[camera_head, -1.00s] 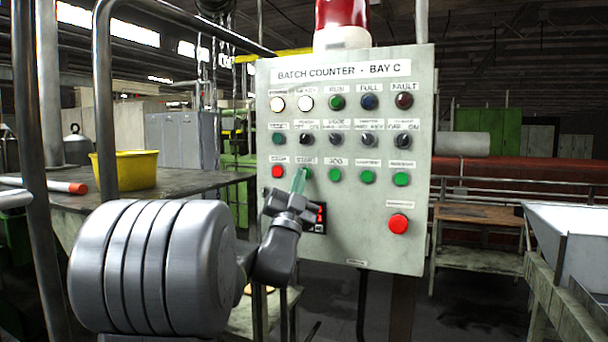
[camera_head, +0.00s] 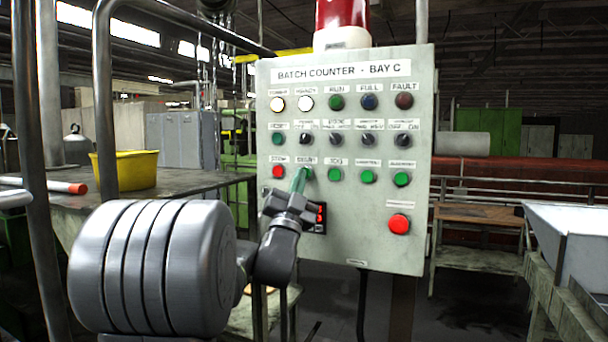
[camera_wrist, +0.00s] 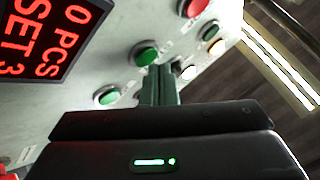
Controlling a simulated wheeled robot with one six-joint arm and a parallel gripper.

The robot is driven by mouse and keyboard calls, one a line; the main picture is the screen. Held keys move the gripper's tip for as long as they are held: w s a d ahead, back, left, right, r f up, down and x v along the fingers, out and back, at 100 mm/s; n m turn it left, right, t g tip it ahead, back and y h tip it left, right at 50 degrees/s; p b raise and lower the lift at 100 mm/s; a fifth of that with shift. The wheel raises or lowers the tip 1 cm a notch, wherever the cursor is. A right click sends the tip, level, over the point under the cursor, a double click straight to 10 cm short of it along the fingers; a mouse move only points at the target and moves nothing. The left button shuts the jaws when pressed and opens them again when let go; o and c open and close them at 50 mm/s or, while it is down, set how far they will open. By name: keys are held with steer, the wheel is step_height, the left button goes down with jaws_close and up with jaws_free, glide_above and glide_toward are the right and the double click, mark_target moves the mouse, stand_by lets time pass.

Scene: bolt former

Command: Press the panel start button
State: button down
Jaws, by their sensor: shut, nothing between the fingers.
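The panel (camera_head: 345,230) is a pale box titled "BATCH COUNTER - BAY C". The green start button (camera_head: 307,173) sits right of the red stop button (camera_head: 278,172), partly covered by my gripper (camera_head: 299,180). My gripper's green fingers are shut and empty, their tips at the start button in the head view. In the wrist view the fingers (camera_wrist: 160,84) end beside and overlapping the edge of the green start button (camera_wrist: 147,54). The red stop button (camera_wrist: 192,7) is beyond it. I cannot tell whether the tips touch the button.
Another green button (camera_head: 335,174) is close to the right. A red digital display (camera_wrist: 48,35) is left in the wrist view. A larger red button (camera_head: 398,224) is low on the panel. A yellow tub (camera_head: 128,169) stands on the table at left.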

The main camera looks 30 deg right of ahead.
steer(key=shift+w+d, duration=0.1)
stand_by(0.3)
steer(key=shift+w+d+f+b, duration=0.1)
steer(key=shift+d+b, duration=0.05)
steer(key=shift+b, duration=0.3)
steer(key=shift+w+d, duration=0.1)
steer(key=shift+b, duration=0.35)
steer(key=shift+s+a+b, duration=0.3)
steer(key=shift+a+b, duration=0.05)
steer(key=shift+b, duration=0.05)
